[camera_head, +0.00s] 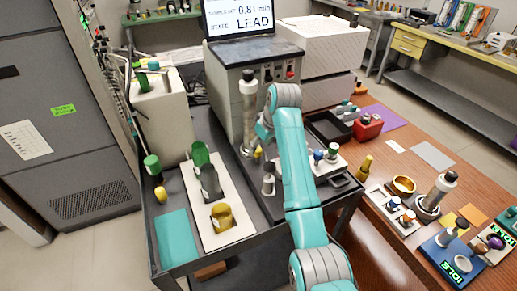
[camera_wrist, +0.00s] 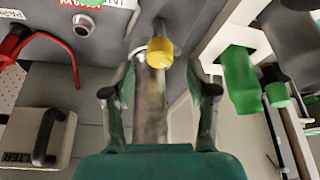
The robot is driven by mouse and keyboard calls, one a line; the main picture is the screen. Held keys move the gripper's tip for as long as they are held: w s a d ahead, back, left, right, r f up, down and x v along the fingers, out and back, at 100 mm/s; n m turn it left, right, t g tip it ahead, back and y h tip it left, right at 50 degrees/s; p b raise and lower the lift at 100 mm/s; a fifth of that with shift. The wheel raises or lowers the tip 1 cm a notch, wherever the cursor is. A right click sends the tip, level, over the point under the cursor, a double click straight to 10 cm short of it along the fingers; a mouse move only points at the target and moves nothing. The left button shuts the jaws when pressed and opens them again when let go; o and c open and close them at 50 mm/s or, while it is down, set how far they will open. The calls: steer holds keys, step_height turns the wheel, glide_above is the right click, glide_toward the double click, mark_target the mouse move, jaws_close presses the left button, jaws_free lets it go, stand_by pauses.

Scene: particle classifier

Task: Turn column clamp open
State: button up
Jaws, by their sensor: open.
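A silver column (camera_head: 248,112) with a dark cap stands against the front of the grey instrument. A small yellow knob (camera_head: 258,153), apparently the column clamp, shows near its foot, partly behind my arm. In the wrist view the yellow knob (camera_wrist: 160,52) sits at the far end of the silver column (camera_wrist: 150,105). My gripper (camera_wrist: 157,92) is open, with one finger on each side of the column. The knob lies beyond the fingertips, and I see no contact with it. In the head view my arm hides the gripper.
The grey instrument (camera_head: 228,88) carries a screen (camera_head: 240,18) reading LEAD. A white tray (camera_head: 232,232) with green and yellow holders is at left. In the wrist view a green part (camera_wrist: 240,80) is close on the right, and a red cable (camera_wrist: 45,38) and a FILTER box (camera_wrist: 30,135) are left.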

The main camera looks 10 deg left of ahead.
mark_target(258, 149)
steer(key=shift+x, duration=1.8)
jaws_close()
